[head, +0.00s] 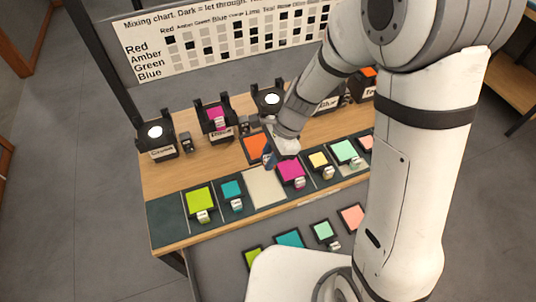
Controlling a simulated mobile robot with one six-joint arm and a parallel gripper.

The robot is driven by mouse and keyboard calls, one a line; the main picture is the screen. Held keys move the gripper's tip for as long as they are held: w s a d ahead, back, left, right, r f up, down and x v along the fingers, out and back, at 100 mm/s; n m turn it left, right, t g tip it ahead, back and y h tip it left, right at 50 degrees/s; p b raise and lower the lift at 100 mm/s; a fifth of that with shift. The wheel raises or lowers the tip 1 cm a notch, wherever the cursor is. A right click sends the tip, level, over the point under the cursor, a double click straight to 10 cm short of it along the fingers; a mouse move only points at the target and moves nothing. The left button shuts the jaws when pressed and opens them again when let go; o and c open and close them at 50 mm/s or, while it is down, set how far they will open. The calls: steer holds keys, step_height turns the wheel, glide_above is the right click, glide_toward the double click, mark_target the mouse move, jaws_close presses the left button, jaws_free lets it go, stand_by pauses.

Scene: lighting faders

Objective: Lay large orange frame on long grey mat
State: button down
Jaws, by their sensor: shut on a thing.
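A large orange frame (255,147) with a dark border is at my gripper (268,157), over the middle of the wooden table. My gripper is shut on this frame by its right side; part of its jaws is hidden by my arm. I cannot tell how high the frame is above the table. A pale grey mat section (266,188) lies bare just in front of it, between a teal frame (231,189) and a magenta frame (291,170). I cannot tell for certain whether this section is the long grey mat.
A lime frame (200,198), a yellow frame (318,161) and a mint frame (344,151) lie along the front row. Lamps (156,135) stand behind. A dark mat section (166,221) at the left is bare. More coloured frames (289,238) lie lower in front.

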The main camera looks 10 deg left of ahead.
steer(key=shift+f+b, duration=6.3)
steer(key=shift+f, duration=1.2)
steer(key=shift+f+b, duration=0.85)
steer(key=shift+f, duration=0.25)
steer(key=shift+f+b, duration=1.4)
steer(key=shift+f, duration=0.2)
steer(key=c, duration=1.2)
jaws_free()
steer(key=shift+s, duration=0.1)
steer(key=shift+o, duration=0.2)
